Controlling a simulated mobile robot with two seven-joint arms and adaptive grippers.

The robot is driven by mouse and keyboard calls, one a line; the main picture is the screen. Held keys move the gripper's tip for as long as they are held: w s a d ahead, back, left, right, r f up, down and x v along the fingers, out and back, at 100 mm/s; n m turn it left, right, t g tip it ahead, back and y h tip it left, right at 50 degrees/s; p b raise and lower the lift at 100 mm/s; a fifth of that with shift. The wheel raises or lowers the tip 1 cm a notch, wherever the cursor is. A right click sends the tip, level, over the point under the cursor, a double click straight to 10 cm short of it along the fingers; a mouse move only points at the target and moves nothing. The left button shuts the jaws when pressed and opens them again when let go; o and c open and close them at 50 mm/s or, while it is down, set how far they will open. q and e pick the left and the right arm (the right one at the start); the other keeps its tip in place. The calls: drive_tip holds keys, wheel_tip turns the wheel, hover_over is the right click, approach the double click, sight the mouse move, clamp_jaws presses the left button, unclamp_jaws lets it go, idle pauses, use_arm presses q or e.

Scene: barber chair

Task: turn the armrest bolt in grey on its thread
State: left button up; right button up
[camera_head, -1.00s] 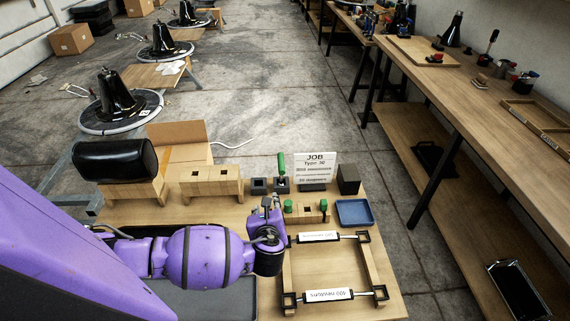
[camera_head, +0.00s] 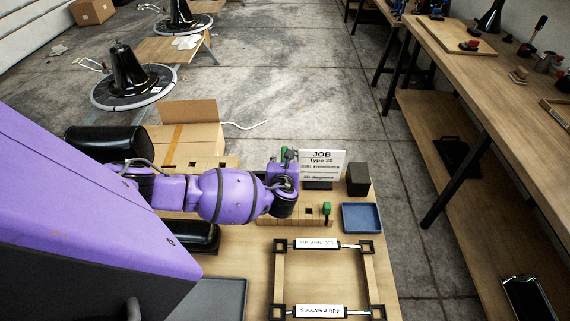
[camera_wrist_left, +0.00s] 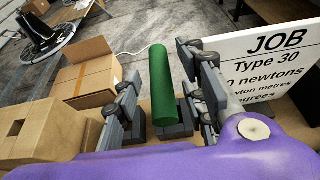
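My left gripper (camera_head: 284,160) is over the far part of the workbench. In the left wrist view its fingers (camera_wrist_left: 163,98) are apart, one on each side of a green tool handle (camera_wrist_left: 163,80). The handle stands upright in a dark block; gaps show, so it does not look clamped. In the head view only a bit of the green handle (camera_head: 284,151) shows behind the gripper. A black armrest pad (camera_head: 100,142) lies at the left, partly behind my arm. Another black part (camera_head: 205,238) shows below the arm. I cannot make out a grey bolt. My right gripper is not in view.
A white JOB sign (camera_head: 323,163) stands close right of the gripper, with a dark block (camera_head: 358,180) beyond. A wooden block with a green knob (camera_head: 327,208), a blue tray (camera_head: 361,218) and a frame with labelled bars (camera_head: 318,244) are nearer. A cardboard box (camera_head: 190,117) stands behind.

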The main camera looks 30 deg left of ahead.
use_arm(q)
drive_tip(key=shift+w+a+f, duration=0.2)
drive_tip(key=shift+w+f, duration=0.1)
drive_tip(key=shift+r, duration=0.1)
clamp_jaws()
drive_tip(key=shift+r, duration=0.1)
